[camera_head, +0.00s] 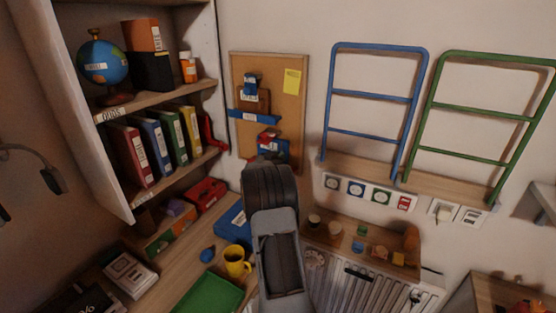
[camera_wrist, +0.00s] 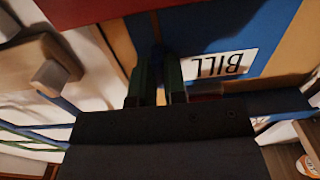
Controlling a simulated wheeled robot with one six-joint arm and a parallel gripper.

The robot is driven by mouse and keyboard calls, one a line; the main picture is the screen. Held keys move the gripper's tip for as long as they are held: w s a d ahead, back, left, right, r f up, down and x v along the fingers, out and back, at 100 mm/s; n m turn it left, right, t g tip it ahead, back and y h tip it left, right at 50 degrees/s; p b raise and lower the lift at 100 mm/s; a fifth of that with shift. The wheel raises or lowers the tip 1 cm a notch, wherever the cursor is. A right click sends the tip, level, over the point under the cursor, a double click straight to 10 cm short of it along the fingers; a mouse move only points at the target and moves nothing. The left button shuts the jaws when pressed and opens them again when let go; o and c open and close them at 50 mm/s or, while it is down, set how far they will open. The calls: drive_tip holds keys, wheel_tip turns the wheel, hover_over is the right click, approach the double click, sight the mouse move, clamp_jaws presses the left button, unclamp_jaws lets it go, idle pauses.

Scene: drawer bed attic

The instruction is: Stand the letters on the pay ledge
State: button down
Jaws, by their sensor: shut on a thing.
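A blue letter (camera_wrist: 222,42) with a white BILL label fills much of the wrist view, its print upside down there. My gripper (camera_wrist: 158,88) is shut at its edge; the exact contact is partly hidden. In the head view my gripper is at the cork board's lower right, mostly hidden by my arm, with a blue piece (camera_head: 275,151) and a red piece (camera_head: 266,133) at its end. A blue ledge (camera_head: 253,117) crosses the board above it. A brown letter (camera_head: 263,102) and a blue letter (camera_head: 251,79) stand over this ledge, each showing a white label.
The cork board (camera_head: 299,112) carries a yellow note (camera_head: 292,81). A bookcase (camera_head: 170,91) stands left, and blue (camera_head: 370,93) and green (camera_head: 470,107) rails are right. Below are a yellow mug (camera_head: 236,264), a green tray (camera_head: 207,296) and a small shelf (camera_head: 337,242) of small items.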

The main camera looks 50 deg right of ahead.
drive_tip(key=shift+f, duration=0.7)
drive_tip(key=shift+f, duration=0.2)
drive_tip(key=c, duration=1.2)
unclamp_jaws()
drive_tip(key=shift+o, duration=0.2)
